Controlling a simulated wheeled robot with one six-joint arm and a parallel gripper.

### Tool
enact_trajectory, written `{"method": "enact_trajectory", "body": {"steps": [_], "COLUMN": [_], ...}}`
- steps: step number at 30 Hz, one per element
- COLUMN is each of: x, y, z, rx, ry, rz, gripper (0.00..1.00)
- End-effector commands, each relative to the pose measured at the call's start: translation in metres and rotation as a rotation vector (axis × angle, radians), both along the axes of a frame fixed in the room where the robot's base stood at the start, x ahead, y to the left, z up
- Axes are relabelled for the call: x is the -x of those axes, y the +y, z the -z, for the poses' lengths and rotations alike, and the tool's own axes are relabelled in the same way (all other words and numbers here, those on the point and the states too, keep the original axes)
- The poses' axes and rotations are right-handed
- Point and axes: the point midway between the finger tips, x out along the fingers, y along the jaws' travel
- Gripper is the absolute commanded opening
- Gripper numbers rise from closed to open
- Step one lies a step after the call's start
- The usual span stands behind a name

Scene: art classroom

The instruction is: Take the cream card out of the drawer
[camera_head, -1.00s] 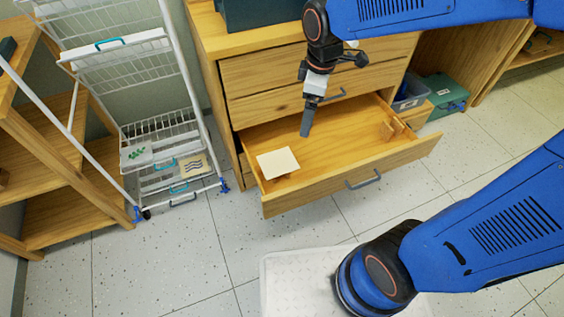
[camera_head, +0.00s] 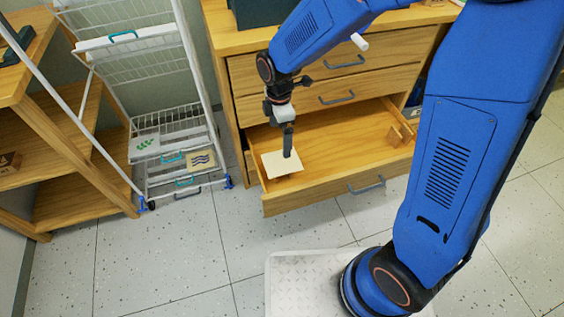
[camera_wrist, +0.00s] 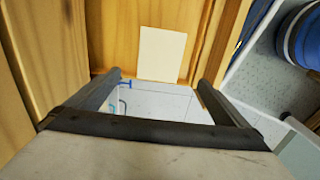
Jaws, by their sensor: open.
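The cream card (camera_head: 283,166) lies in the front left part of the open bottom drawer (camera_head: 325,197). In the wrist view the card (camera_wrist: 162,54) shows as a pale upright rectangle beyond my fingertips, over the wooden drawer bottom. My gripper (camera_head: 288,153) points down into the drawer, right above the card's upper right part and overlapping it in the head view. In the wrist view my gripper (camera_wrist: 160,78) has its two fingers wide apart with nothing between them. I cannot tell exactly how high the fingertips are above the card.
Small wooden blocks (camera_head: 401,134) stand at the drawer's right end. Closed drawers (camera_head: 340,95) are above the open one. A white wire rack (camera_head: 170,125) holding cards stands to the left, beside a wooden shelf (camera_head: 75,195).

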Motion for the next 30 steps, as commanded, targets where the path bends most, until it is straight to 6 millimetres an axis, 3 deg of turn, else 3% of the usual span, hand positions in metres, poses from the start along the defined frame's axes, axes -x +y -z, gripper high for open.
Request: {"method": "enact_trajectory", "body": {"steps": [9, 20, 30], "x": [0.001, 0.000, 0.001], "y": [-0.001, 0.000, 0.002], "z": [0.055, 0.079, 0.119], "rx": [0.002, 0.002, 0.002], "ry": [0.003, 0.002, 0.002], "rz": [0.001, 0.001, 0.001], "gripper": [1.00, 1.00, 1.00]}}
